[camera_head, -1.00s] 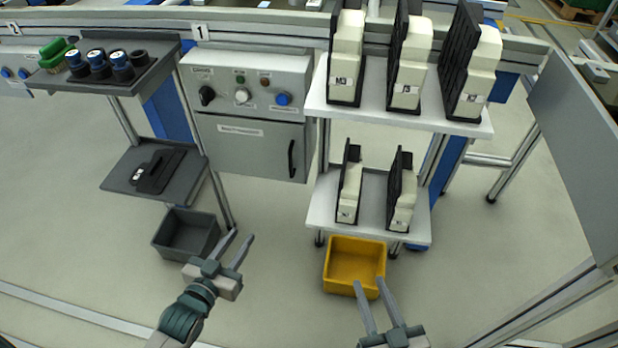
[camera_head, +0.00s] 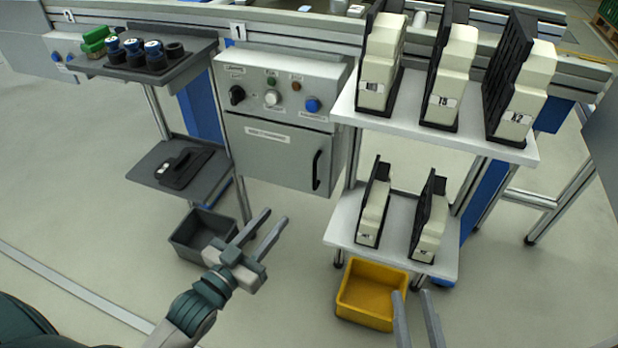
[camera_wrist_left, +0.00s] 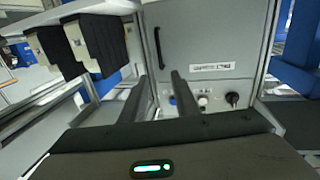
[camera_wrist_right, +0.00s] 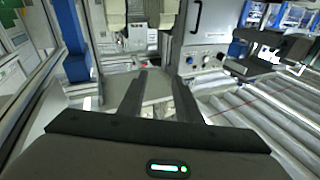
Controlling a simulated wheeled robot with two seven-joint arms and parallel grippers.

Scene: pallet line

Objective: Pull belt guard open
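The grey cabinet front (camera_head: 278,155), with a label and a black vertical handle (camera_head: 316,170) on its right side, is closed below the knob and button panel (camera_head: 285,88). I cannot read the label clearly enough to confirm it is the belt guard. My left gripper (camera_head: 264,229) is open and empty, in front of and below the cabinet. The handle also shows in the left wrist view (camera_wrist_left: 158,48), ahead of the fingers and apart from them. My right gripper (camera_head: 416,312) is open and empty, low at the front by the yellow bin. The handle shows in the right wrist view (camera_wrist_right: 196,17).
A white two-level shelf (camera_head: 440,127) with several black and cream modules stands right of the cabinet. A yellow bin (camera_head: 372,293) and a grey bin (camera_head: 203,236) sit low. A dark shelf (camera_head: 150,75) at left holds several blue-topped cylinders. Floor between the bins is clear.

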